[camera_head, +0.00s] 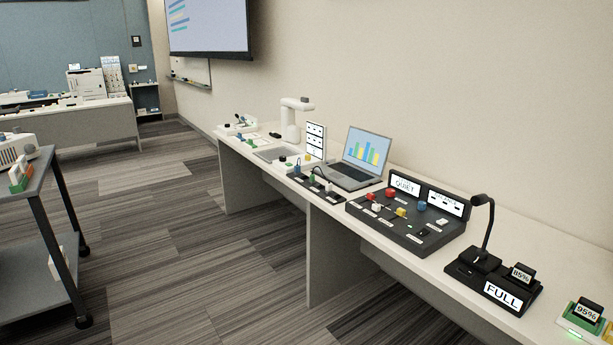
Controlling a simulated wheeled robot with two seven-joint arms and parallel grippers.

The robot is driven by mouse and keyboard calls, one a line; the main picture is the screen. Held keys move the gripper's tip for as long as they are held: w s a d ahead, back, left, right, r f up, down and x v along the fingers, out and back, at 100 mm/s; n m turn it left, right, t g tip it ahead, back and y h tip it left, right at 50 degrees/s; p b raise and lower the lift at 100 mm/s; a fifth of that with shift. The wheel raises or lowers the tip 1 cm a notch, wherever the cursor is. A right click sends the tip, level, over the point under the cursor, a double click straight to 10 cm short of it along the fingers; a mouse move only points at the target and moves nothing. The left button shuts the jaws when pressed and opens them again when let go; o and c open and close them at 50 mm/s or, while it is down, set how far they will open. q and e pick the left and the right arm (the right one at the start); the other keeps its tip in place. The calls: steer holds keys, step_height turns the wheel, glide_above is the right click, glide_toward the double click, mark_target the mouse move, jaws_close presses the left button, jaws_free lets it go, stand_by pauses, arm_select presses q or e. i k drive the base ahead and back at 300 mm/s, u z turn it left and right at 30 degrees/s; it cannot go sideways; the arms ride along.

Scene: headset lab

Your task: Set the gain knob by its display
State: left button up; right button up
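A black control console (413,229) stands on the long white bench at the right. It carries red, yellow and blue knobs or caps, including a blue knob (421,206) and a red knob (390,192) near its back. Their labels are too small to read, so I cannot tell which one is the gain knob. A display (405,184) at the console's back left reads "QUIET". A second panel (445,202) beside it shows small print and dark marks. Neither gripper is in view.
The white bench (550,240) runs along the wall. A laptop (366,158) stands left of the console. A microphone base (493,284) with a "FULL" display stands to its right. A grey cart (41,178) is at the left. Carpet between cart and bench is clear.

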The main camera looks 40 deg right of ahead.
mark_target(390, 193)
steer(key=z, duration=0.3)
steer(key=i, duration=1.25)
steer(key=z, duration=0.9)
